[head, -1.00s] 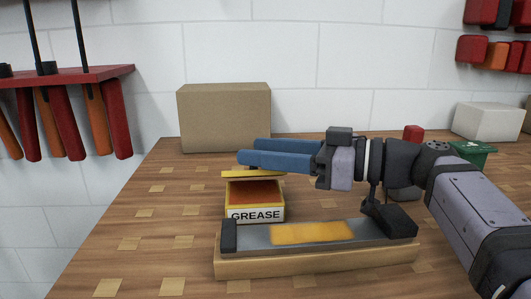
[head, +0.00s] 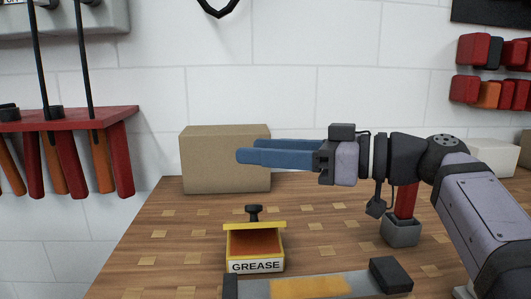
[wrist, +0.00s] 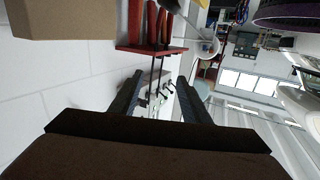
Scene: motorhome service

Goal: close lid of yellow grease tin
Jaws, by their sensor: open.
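The yellow grease tin (head: 256,266) stands on the bench in the head view, with a white GREASE label on its front. Its brown contents show from above, so it is open. The yellow lid (head: 254,226) shows as a thin strip at the tin's back edge, with a dark knob (head: 254,210) behind and above it. My gripper (head: 240,153) points left, above and apart from the tin, its blue fingers open and empty. In the wrist view my gripper's two dark fingers (wrist: 157,95) are spread apart with nothing between them. The tin is not seen there.
A cardboard box (head: 225,170) stands behind my fingers. A bar with an orange patch (head: 310,286) lies in front of the tin. A red-handled thing in a grey block (head: 402,230) is to the right. A red tool rack (head: 70,121) hangs at left. Bench left of the tin is clear.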

